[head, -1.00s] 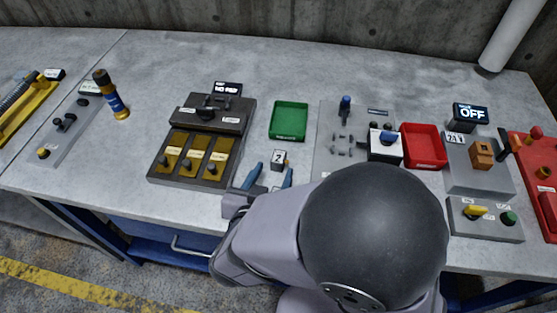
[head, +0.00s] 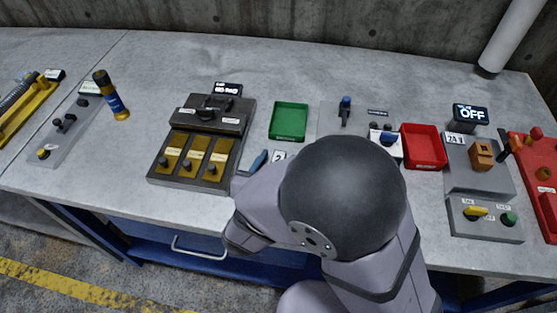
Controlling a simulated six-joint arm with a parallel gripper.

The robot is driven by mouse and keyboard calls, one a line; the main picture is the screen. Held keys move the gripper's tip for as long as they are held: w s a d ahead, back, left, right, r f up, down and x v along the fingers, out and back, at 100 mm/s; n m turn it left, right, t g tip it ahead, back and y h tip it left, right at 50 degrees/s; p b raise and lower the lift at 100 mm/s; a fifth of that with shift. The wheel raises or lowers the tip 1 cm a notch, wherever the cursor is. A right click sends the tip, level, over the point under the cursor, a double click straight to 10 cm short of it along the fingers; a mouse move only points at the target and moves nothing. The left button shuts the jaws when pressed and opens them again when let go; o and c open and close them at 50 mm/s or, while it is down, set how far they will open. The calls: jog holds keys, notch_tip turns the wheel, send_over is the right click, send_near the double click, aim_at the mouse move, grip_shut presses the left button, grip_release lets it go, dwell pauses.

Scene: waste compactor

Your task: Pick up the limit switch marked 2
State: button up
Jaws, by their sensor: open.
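The limit switch marked 2 (head: 279,155) is on the table just in front of the green tray (head: 289,121). Only the top of its white numbered face shows; my arm hides the rest. My gripper (head: 268,162) is at the switch, with one blue finger visible just left of it. The other finger is hidden behind my arm. The jaws are open, and I cannot see whether a finger touches the switch.
A grey board (head: 337,116) and a red tray (head: 424,147) lie to the right. The back of the table is clear.

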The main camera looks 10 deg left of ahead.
grip_shut()
notch_tip(320, 180, up, 10)
jog(key=p, duration=0.2)
dwell(0.4)
